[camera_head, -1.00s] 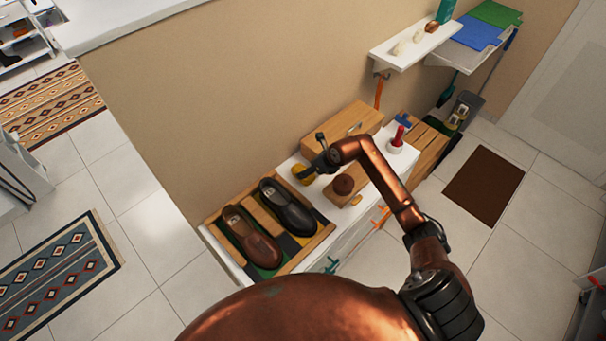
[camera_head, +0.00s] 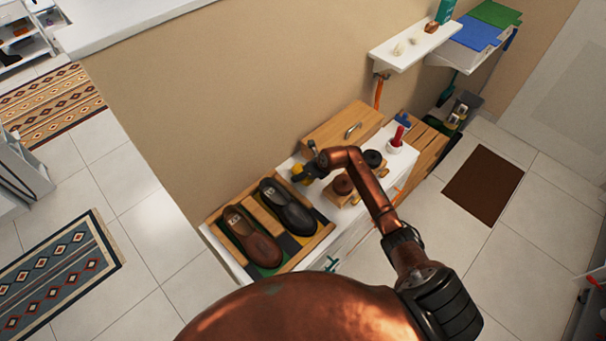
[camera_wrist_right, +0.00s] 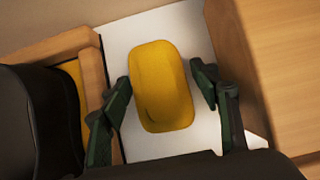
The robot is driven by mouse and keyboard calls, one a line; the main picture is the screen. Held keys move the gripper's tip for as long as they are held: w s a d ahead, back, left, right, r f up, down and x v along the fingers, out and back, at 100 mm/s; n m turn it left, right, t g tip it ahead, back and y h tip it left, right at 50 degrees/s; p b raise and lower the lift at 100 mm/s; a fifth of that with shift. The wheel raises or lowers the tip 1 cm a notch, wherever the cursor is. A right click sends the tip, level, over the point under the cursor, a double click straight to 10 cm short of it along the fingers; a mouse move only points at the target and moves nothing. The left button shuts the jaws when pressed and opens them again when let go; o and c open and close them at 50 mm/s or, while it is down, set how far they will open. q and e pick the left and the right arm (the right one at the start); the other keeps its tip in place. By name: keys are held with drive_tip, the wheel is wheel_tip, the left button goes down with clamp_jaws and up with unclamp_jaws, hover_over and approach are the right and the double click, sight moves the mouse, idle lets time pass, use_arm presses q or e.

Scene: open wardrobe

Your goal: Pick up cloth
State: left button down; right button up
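A yellow rounded pad (camera_wrist_right: 161,86), which looks like a folded cloth or sponge, lies on the white bench top (camera_wrist_right: 194,30). In the head view it shows only as a small yellow patch (camera_head: 297,169) beside my gripper. My right gripper (camera_wrist_right: 160,95) is open above it, with one dark green finger on each side and visible gaps between fingers and pad. In the head view my right gripper (camera_head: 305,171) is over the bench behind the shoes. A blue sheet (camera_head: 474,33) and a green sheet (camera_head: 494,13) lie on the wall shelf. My left gripper is not in view.
A wooden tray (camera_head: 325,232) with a brown shoe (camera_head: 252,238) and a black shoe (camera_head: 288,207) stands close on the left. A wooden box (camera_head: 340,127) is behind the gripper. Brown (camera_head: 342,185) and black (camera_head: 373,158) round-topped brushes stand to the right.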

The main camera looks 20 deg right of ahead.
drive_tip(key=c, duration=0.9)
drive_tip(key=shift+c, duration=0.2)
drive_tip(key=shift+r, duration=0.45)
wheel_tip(320, 180, up, 3)
drive_tip(key=shift+f+b, duration=0.2)
drive_tip(key=shift+b, duration=0.3)
drive_tip(key=s+r, duration=0.2)
drive_tip(key=s+a+r, duration=0.1)
drive_tip(key=s+r, duration=0.1)
drive_tip(key=r, duration=0.1)
drive_tip(key=shift+s+a+r, duration=0.1)
drive_tip(key=shift+s+r, duration=0.05)
drive_tip(key=shift+s, duration=0.1)
drive_tip(key=s+a+r+b, duration=0.1)
drive_tip(key=s+r, duration=0.3)
drive_tip(key=s, duration=0.5)
drive_tip(key=shift+a+r, duration=0.15)
drive_tip(key=shift+a, duration=0.75)
